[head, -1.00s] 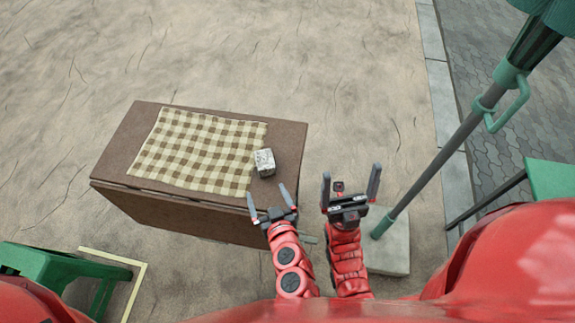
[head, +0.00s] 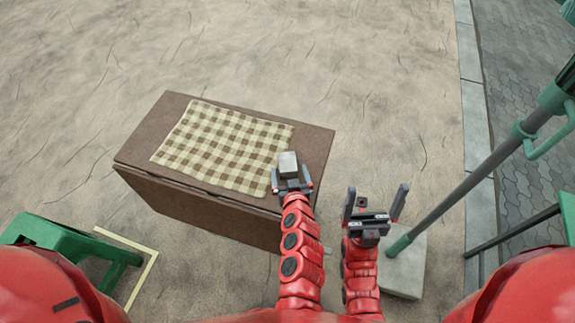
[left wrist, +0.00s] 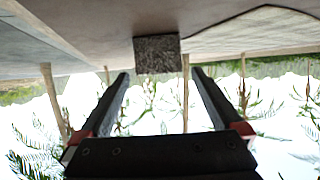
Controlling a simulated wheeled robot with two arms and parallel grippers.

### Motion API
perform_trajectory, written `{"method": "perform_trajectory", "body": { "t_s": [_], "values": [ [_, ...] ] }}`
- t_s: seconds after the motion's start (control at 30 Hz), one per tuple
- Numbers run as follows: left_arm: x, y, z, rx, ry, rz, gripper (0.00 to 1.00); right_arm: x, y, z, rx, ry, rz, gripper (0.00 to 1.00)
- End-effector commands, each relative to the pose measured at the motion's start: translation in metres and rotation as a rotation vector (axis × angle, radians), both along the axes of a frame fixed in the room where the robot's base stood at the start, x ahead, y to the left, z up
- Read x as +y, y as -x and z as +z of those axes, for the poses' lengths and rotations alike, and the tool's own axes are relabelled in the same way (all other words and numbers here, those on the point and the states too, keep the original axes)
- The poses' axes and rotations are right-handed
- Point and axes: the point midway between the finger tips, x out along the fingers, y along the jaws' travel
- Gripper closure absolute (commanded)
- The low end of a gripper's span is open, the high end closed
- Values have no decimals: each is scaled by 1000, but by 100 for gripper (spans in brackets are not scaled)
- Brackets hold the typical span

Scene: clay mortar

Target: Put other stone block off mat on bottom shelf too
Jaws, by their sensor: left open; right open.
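A grey stone block (head: 288,163) sits on the brown cabinet's top (head: 318,148), just right of the checked mat (head: 215,143). My left gripper (head: 291,182) is open at the block's near side, its fingers spread to either side. In the left wrist view, which looks upside down, the speckled block (left wrist: 157,55) is centred between the open fingers (left wrist: 160,80), at or just beyond their tips. My right gripper (head: 375,205) is open and empty, right of the cabinet. No bottom shelf shows; the cabinet's inside is hidden.
A parasol pole (head: 465,185) on a pale base (head: 405,268) stands close right of my right gripper. A green stool (head: 75,255) stands at the lower left. Open sandy ground (head: 300,50) lies behind the cabinet.

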Motion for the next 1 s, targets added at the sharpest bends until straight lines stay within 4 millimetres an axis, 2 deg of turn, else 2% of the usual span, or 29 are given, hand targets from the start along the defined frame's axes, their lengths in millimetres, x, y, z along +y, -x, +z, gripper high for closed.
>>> {"method": "perform_trajectory", "body": {
  "t_s": [0.33, 0.63, 0.67, 1.0],
  "values": [
    [5, -43, -15, -1, -1, 2, 0, 0, 0, -13, 0, 0, 0, 0],
    [6, -48, -17, 1, 1, 1, 0, 0, 0, -13, 0, 0, 0, 0],
    [6, -48, -17, 1, 1, 1, 4, 0, 0, -13, 0, 0, 0, 0],
    [6, -48, -17, 1, 0, 1, 65, 0, 0, -13, 0, 0, 0, 0]
  ]
}}
